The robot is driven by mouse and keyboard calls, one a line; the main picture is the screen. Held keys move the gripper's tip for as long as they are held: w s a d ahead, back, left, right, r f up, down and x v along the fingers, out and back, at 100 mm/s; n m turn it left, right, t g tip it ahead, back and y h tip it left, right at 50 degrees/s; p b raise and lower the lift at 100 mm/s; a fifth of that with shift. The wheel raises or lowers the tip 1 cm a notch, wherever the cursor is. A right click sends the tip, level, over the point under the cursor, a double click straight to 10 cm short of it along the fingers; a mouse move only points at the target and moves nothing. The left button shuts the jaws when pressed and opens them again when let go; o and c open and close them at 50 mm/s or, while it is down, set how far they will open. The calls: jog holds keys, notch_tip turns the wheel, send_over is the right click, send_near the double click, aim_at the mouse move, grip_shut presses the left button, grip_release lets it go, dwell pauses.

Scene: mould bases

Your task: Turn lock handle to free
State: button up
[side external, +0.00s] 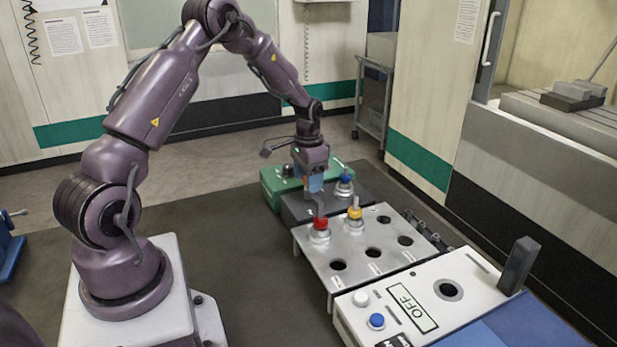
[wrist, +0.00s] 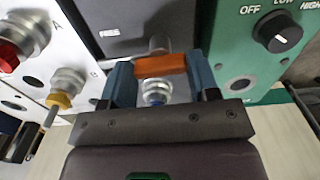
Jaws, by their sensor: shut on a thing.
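The lock handle seems to be the orange bar (wrist: 160,66) in the wrist view, in front of a short grey post on the dark grey box (wrist: 125,25). My gripper (wrist: 162,82) has its blue fingers on either side of this bar and is shut on it. In the side view, my gripper (side external: 314,186) points down over the dark grey box (side external: 296,211), and its fingers hide most of the bar. A silver connector with a blue ring (wrist: 157,93) shows between the fingers; its blue top (side external: 345,178) stands right of my gripper in the side view.
A green box (wrist: 240,65) with a black knob (wrist: 279,33) stands close by. A metal plate (side external: 335,250) bears red (side external: 320,223) and yellow (side external: 354,212) connectors and several holes. A white panel (side external: 385,300) has an upright dark bar (side external: 519,265). The mat's left side is clear.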

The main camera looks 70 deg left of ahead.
jog(key=shift+m, duration=0.3)
jog(key=shift+r, duration=0.1)
jog(key=o, duration=0.9)
notch_tip(320, 180, up, 13)
jog(key=shift+f, duration=0.1)
dwell(0.4)
